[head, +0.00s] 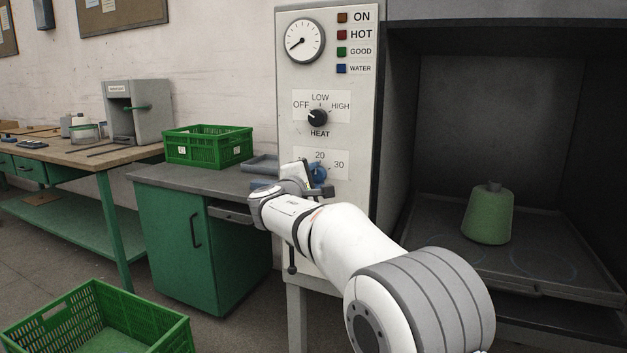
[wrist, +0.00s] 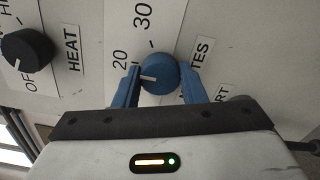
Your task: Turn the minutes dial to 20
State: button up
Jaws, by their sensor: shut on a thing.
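The minutes dial is a round blue knob (wrist: 160,74) on the white control panel. It also shows in the head view (head: 319,173), partly behind my gripper. My gripper (wrist: 159,82) has its two blue fingers on opposite sides of the knob, shut on it. A white pointer mark on the knob points left in the wrist view, to the side where the printed 20 (wrist: 120,60) is. The finger and tilt make it hard to tell whether it lines up exactly. The 30 (wrist: 143,16) is further round.
The black heat knob (head: 318,118) sits above the dial on the panel (head: 290,80), under a round gauge (head: 304,41). A green cone (head: 488,214) stands in the dark chamber at right. A green crate (head: 208,145) is on the bench at left.

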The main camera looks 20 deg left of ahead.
jog(key=o, duration=1)
jog(key=s, duration=0.7)
jog(key=shift+s+a, duration=0.3)
jog(key=shift+s, duration=0.05)
